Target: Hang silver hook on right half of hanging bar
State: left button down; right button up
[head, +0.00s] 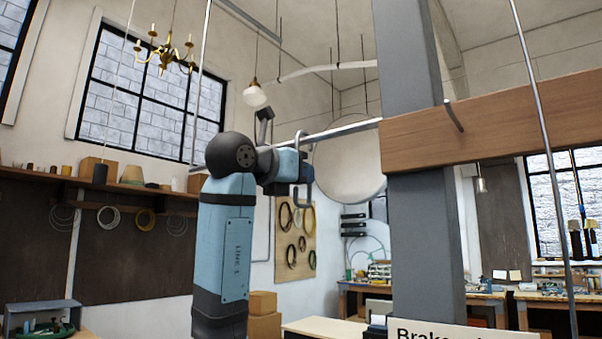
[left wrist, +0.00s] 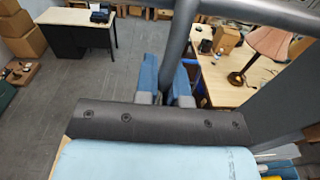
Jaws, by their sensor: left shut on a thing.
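The silver hook (head: 297,150) is S-shaped, with a curl above and a curl below my left gripper (head: 305,173). The gripper is shut on its stem. In the left wrist view, the stem (left wrist: 172,55) runs up between the blue fingers (left wrist: 167,90). The silver hanging bar (head: 345,130) slopes up to the right in the head view, and its right end goes out of sight at a wooden board. The hook's upper curl overlaps the bar in the picture; I cannot tell whether they touch. A thick grey bar (left wrist: 270,14) also crosses the top of the wrist view.
The wooden board (head: 490,125) and a grey column (head: 415,240) stand right of the gripper. A curved metal piece (head: 453,116) shows on the board. Thin rods (head: 545,140) hang at both sides. A pendant lamp (head: 254,96) hangs behind. A table with a shaded lamp (left wrist: 268,42) is below.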

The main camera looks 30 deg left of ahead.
pick_arm(q)
jog(key=c, duration=1.1)
grip_release()
jog(key=shift+s, duration=0.1)
jog(key=shift+s+a, duration=0.1)
jog(key=shift+s, duration=0.25)
jog(key=shift+s+a+b, duration=0.25)
jog(key=shift+s+b, duration=0.1)
jog(key=shift+s, duration=1.8)
jog(key=shift+s+a+b, duration=0.25)
jog(key=shift+s+b, duration=0.15)
jog(key=shift+s, duration=1.75)
jog(key=shift+s+a+b, duration=0.25)
jog(key=shift+s+b, duration=0.1)
jog(key=shift+s, duration=1.8)
jog(key=shift+f, duration=0.1)
